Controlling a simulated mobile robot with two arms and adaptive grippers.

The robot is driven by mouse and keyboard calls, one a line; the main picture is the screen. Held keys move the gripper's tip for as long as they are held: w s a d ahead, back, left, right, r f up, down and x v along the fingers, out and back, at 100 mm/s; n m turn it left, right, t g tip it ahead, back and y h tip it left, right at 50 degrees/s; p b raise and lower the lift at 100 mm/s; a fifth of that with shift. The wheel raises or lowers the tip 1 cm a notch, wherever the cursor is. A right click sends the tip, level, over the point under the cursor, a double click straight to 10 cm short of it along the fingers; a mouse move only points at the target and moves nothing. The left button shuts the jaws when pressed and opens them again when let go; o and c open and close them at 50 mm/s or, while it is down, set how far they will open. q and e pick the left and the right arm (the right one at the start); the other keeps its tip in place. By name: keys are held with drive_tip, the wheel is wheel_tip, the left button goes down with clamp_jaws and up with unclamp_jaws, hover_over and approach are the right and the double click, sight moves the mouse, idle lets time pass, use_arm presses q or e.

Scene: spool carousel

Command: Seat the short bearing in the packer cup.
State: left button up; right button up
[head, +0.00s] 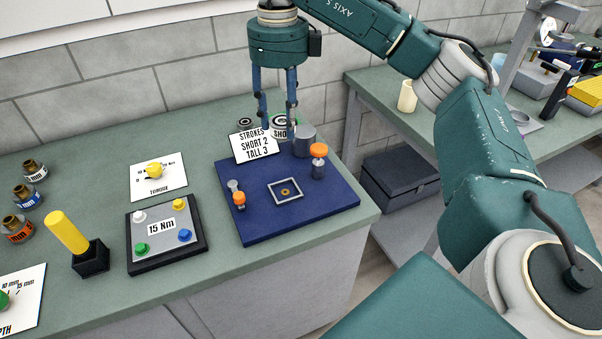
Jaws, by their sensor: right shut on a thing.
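My right gripper (278,127) points down behind the white card reading "STROKES SHORT 2 TALL 3" (255,145). Its fingers are shut on a ring-shaped bearing with a white label showing "SHO" (281,122), apparently the short bearing. The card hides its lower part, so I cannot tell if it is lifted. On the blue packer board (320,210) is a square frame with a brass ring in its middle (285,191). A plain grey cylinder (304,141) stands at the board's back. I cannot tell which of these is the packer cup. My left gripper is not in view.
Another dark ring (245,123) lies left of the gripper. An orange-topped post (318,160) and a small orange knob (239,199) stand on the board. Left are a 15 Nm panel (160,226), a yellow handle (67,231) and several labelled cylinders (17,229).

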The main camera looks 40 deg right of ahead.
approach(286, 194)
drive_tip(key=shift+w+d+f+p, duration=0.15)
drive_tip(key=shift+w+f+p, duration=0.15)
drive_tip(key=shift+f+p, duration=0.6)
wheel_tip(286, 194, down, 4)
drive_tip(key=shift+r+p, duration=0.1)
drive_tip(key=shift+p, duration=0.5)
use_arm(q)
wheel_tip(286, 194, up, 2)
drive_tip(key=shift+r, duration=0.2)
use_arm(e)
drive_tip(key=shift+f+b, duration=0.3)
drive_tip(key=shift+f, duration=0.05)
drive_tip(key=shift+s+f+b, duration=0.3)
drive_tip(key=shift+s+f, duration=0.05)
drive_tip(key=shift+f, duration=0.05)
drive_tip(key=o, duration=1.4)
drive_tip(key=shift+f, duration=0.1)
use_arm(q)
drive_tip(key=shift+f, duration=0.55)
use_arm(e)
drive_tip(key=shift+w+f, duration=0.1)
